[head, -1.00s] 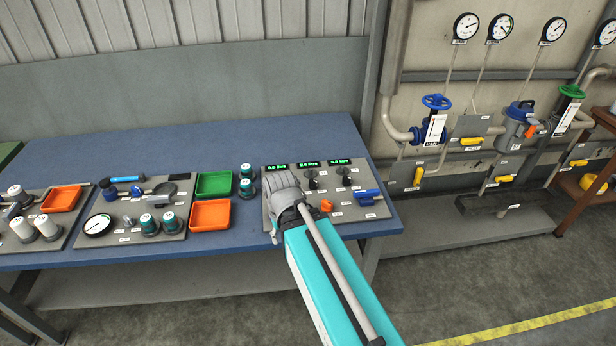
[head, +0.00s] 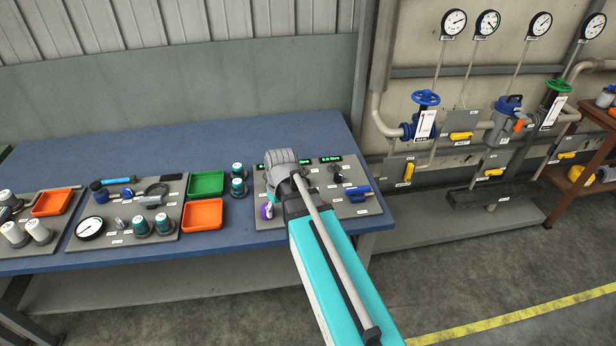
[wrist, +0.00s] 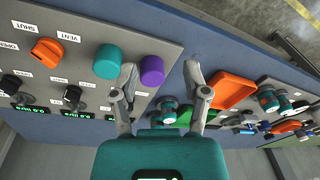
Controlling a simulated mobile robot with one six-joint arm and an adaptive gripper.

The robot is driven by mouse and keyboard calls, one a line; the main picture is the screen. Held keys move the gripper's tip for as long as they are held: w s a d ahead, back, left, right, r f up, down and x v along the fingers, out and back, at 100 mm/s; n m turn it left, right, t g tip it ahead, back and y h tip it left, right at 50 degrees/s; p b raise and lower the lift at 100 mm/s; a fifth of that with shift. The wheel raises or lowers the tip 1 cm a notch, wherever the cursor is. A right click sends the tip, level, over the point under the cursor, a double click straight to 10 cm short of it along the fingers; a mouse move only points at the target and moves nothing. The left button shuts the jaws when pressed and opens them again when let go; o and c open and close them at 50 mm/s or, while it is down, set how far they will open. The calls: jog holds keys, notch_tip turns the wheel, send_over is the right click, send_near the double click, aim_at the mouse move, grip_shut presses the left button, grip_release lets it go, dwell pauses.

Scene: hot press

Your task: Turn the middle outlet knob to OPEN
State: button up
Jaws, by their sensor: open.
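The control panel (head: 365,208) lies on the bench's right end. In the wrist view, which is turned around, two black outlet knobs show: an outer one (wrist: 11,86) and what looks like the middle one (wrist: 72,95), with lit displays below them. The third outlet knob is not visible, perhaps behind a finger. The knobs' settings are too small to read. My gripper (wrist: 162,78) is open and empty above the panel's edge, near a purple knob (wrist: 151,69) and a teal knob (wrist: 108,60). In the head view my gripper (head: 283,168) hides the panel's middle.
An orange VENT knob (wrist: 47,50) and a blue valve (head: 358,191) are also on the panel. Orange (head: 202,215) and green (head: 206,183) trays and teal-topped parts (head: 238,186) stand to its left. The rear of the bench is clear.

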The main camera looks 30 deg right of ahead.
jog(key=w+d+r+n+t+p, duration=0.1)
jog(key=w+d+n, duration=0.1)
jog(key=w+d, duration=0.5)
jog(key=w+d+r+n+t+y, duration=0.1)
jog(key=w+d, duration=0.5)
jog(key=d, duration=0.7)
jog(key=shift+w+d+r+n+t+p, duration=0.15)
jog(key=shift+w+r+n+t+p, duration=0.3)
jog(key=shift+r, duration=0.25)
jog(key=shift+f, duration=0.2)
jog(key=b+x, duration=1.2)
jog(key=x, duration=0.1)
jog(key=shift+a+f+b, duration=0.1)
jog(key=shift+a+b, duration=0.15)
jog(key=shift+b, duration=0.15)
